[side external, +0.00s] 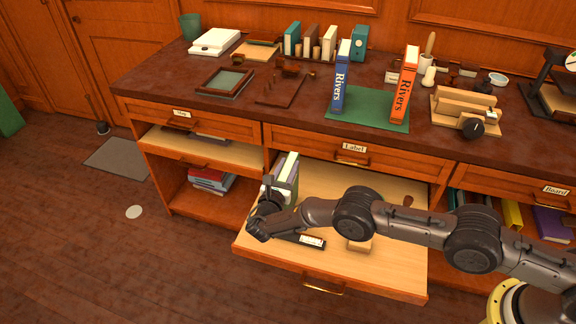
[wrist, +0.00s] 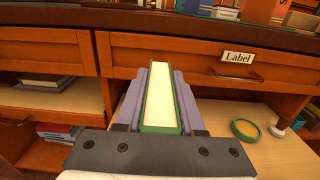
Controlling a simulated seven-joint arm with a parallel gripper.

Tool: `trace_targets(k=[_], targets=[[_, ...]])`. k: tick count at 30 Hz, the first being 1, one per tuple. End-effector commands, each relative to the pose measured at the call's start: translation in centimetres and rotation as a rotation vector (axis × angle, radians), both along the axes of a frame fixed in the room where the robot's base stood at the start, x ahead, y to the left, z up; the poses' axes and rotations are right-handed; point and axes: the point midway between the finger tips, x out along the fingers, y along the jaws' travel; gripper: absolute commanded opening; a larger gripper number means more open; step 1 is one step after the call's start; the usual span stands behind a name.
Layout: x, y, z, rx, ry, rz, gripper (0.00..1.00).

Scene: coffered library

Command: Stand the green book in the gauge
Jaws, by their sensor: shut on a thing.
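The green book (side external: 291,172) stands roughly upright in my gripper (side external: 272,195), over the left part of the pulled-out drawer. In the wrist view the green book (wrist: 163,92) shows its cream page edge between the two grey-purple fingers of my gripper (wrist: 162,78), which are shut on its covers. Whether its lower end touches the drawer floor is hidden. A pale wooden fixture with a black knob (side external: 466,110), which looks like the gauge, sits on the desktop at right, well away from my gripper.
The open drawer (side external: 385,270) holds a black labelled item (side external: 312,241) and a wooden block (side external: 359,245). On the desktop (side external: 240,105), blue (side external: 342,78) and orange (side external: 404,88) "Rivers" books stand on a green mat (side external: 370,108). The desk's front edge lies beyond the held book.

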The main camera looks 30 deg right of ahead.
Motion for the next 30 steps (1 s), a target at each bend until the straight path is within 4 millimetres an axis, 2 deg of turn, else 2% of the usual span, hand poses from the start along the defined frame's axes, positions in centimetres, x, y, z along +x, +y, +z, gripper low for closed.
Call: trace_targets(k=[11,12,17,25,30], targets=[[0.09,0.06,0.01,0.001,-0.006,0.000,0.00],[0.08,0.06,0.01,0.001,-0.006,0.000,0.43],[0.06,0.04,-0.08,0.001,-0.004,0.000,0.72],[-0.08,-0.05,-0.47,0.000,0.004,0.000,0.72],[-0.01,-0.01,0.23,0.000,0.003,0.000,0.72]])
